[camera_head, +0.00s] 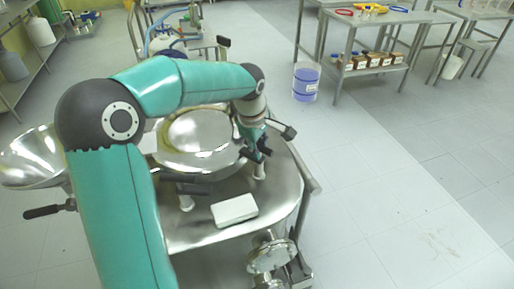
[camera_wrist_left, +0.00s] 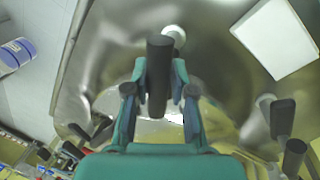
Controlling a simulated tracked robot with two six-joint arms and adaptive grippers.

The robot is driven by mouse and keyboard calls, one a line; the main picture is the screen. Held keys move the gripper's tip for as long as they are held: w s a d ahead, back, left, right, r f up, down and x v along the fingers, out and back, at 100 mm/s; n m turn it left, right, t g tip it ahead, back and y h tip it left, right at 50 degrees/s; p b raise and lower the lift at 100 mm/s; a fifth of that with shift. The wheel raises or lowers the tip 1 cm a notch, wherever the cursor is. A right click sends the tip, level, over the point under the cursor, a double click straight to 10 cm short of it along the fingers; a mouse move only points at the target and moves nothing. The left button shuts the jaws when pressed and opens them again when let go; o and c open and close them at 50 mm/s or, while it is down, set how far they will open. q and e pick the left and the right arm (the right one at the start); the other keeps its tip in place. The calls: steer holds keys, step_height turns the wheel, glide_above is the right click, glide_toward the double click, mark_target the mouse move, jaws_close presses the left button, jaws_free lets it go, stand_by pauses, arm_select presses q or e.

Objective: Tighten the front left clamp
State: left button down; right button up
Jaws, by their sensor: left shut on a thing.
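My left gripper (camera_head: 257,152) reaches over the round steel vessel lid (camera_head: 195,132) to its right side in the head view. In the left wrist view its two fingers (camera_wrist_left: 160,78) are closed around an upright black clamp handle (camera_wrist_left: 158,70). The lower part of this clamp is hidden behind the gripper. Another clamp with a dark handle (camera_head: 192,188) sits at the lid's near edge, and dark handles (camera_wrist_left: 282,118) show at the right of the wrist view. I cannot tell how tight the held clamp is. My right gripper is not in view.
A white box (camera_head: 234,209) lies on the steel top near the lid; it also shows in the wrist view (camera_wrist_left: 277,36). A steel bowl (camera_head: 32,158) is at the left. A blue-filled container (camera_head: 306,82) stands on the floor by a table (camera_head: 385,20). The right floor is clear.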

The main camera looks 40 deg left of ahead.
arm_select(q)
steer(key=shift+w+d, duration=0.15)
steer(key=c, duration=1)
jaws_free()
steer(key=shift+w, duration=0.1)
steer(key=r, duration=0.4)
steer(key=s+r, duration=0.1)
steer(key=r, duration=0.2)
steer(key=s+r, duration=0.1)
steer(key=r, duration=0.3)
steer(key=shift+s+d+r, duration=0.15)
steer(key=shift+s+r, duration=0.1)
steer(key=shift+r, duration=0.1)
steer(key=shift+r, duration=0.1)
